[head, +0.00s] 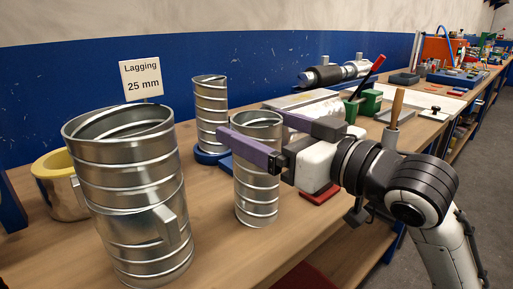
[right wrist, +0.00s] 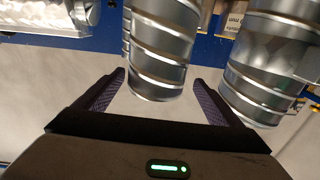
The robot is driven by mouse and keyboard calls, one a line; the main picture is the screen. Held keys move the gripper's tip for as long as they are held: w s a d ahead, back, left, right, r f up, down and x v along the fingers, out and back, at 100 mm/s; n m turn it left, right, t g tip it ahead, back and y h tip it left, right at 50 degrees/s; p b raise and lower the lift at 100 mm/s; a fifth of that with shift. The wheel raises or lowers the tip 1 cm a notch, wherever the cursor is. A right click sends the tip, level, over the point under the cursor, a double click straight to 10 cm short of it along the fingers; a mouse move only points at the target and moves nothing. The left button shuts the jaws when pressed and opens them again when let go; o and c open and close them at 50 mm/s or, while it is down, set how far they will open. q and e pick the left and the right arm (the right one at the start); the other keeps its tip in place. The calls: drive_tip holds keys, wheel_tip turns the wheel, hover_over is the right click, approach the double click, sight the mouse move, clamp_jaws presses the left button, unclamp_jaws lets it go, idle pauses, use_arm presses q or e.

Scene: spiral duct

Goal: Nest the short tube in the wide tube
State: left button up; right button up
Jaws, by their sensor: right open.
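The wide tube (head: 135,215), a large spiral-ribbed metal cylinder with a side bracket, stands upright at the front left of the bench; it also shows at the right of the right wrist view (right wrist: 262,75). A narrower ribbed tube, which I take as the short tube (head: 257,192), stands upright to its right. My right gripper (head: 254,137) is open around the upper part of this tube, one purple finger in front and one behind. The right wrist view shows the tube (right wrist: 160,50) between the spread fingers. My left gripper is not in view.
Another slim ribbed tube (head: 210,105) stands on a blue base behind, near a "Lagging 25 mm" sign (head: 142,80). A yellow-topped metal pot (head: 60,185) is at the left.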

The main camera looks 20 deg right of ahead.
sight(241, 118)
drive_tip(key=shift+w+a+p, duration=0.15)
drive_tip(key=shift+w+p, duration=0.2)
drive_tip(key=shift+p, duration=0.25)
drive_tip(key=shift+d+x, duration=0.15)
drive_tip(key=shift+x, duration=1.15)
drive_tip(key=shift+d+x, duration=0.15)
drive_tip(key=shift+x, duration=1.15)
drive_tip(key=c, duration=1.7)
